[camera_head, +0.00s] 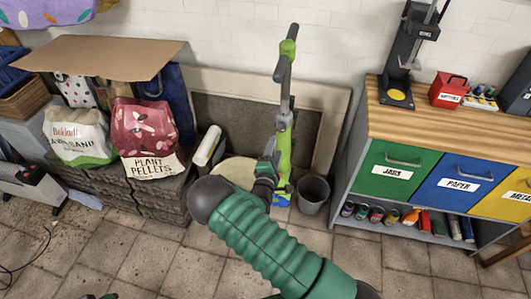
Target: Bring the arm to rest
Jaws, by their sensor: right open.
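My right arm, in a green ribbed sleeve, comes in from the bottom right in the head view. My right gripper (269,168) is small and partly hidden by my own arm. Its jaws are open, and I see nothing held between them. It overlaps a green and grey long-handled thing (285,140) leaning near the wall; I cannot tell whether they touch.
A workbench (480,118) with green, blue and yellow drawers stands at the right. A dark bucket (312,194) is on the floor beside it.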

